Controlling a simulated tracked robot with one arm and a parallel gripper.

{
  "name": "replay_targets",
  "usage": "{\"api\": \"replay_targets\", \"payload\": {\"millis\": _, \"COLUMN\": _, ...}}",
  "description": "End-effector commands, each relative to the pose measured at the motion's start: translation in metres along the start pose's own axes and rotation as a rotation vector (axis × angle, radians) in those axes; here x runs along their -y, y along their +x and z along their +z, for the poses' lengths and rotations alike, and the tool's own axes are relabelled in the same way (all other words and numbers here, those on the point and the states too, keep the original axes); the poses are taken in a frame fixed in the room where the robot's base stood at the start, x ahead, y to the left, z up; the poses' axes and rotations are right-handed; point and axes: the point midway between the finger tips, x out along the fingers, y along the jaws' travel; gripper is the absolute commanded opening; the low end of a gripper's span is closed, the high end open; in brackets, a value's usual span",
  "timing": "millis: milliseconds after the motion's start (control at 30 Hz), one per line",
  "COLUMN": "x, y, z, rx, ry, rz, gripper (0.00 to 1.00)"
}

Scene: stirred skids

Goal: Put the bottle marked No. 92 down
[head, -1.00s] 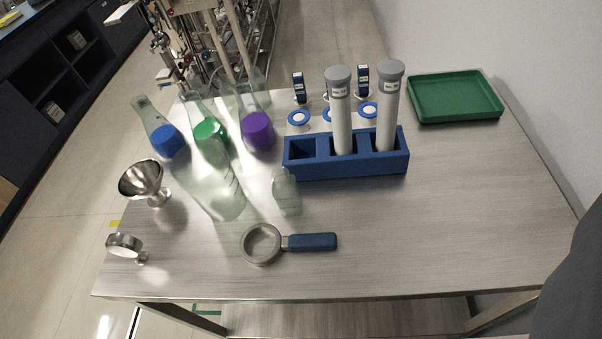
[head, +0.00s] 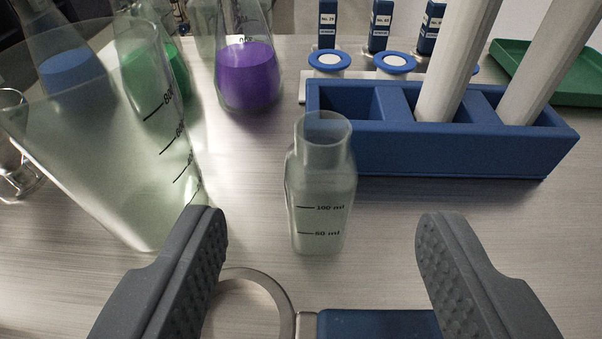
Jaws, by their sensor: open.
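My gripper (head: 325,218) is open and empty, its two fingers apart at the bottom of the head view. At the back, small blue labelled pieces (head: 327,22), (head: 381,22) and (head: 430,28) stand behind white discs with blue rims (head: 396,64). Their labels are too small to read surely, so I cannot tell which thing is No. 92.
A large clear beaker (head: 100,150) stands close on the left. Flasks with purple (head: 248,75), green and blue liquid are behind. A blue rack (head: 450,150) holds two white tubes at right. A magnifier (head: 375,323) lies below the gripper. A green tray (head: 580,85) is far right.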

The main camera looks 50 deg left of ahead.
Motion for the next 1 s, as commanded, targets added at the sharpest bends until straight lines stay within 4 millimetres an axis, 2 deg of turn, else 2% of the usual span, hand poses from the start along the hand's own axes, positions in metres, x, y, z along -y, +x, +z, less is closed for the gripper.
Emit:
{"api": "replay_targets", "payload": {"millis": 100, "x": 0.001, "y": 0.022, "z": 0.003, "rx": 0.003, "ry": 0.001, "rz": -0.003, "gripper": 0.55}}
{"api": "replay_targets", "payload": {"millis": 300, "x": -0.001, "y": 0.05, "z": 0.002, "rx": 0.0, "ry": 0.001, "rz": 0.0, "gripper": 0.55}}
{"api": "replay_targets", "payload": {"millis": 567, "x": 0.0, "y": 0.064, "z": 0.003, "rx": 0.002, "ry": 0.002, "rz": 0.0, "gripper": 0.55}}
{"api": "replay_targets", "payload": {"millis": 800, "x": -0.002, "y": 0.095, "z": 0.008, "rx": 0.0, "ry": 0.0, "rz": 0.0, "gripper": 0.55}}
{"api": "replay_targets", "payload": {"millis": 1000, "x": -0.003, "y": 0.111, "z": 0.007, "rx": 0.002, "ry": 0.001, "rz": 0.001, "gripper": 0.55}}
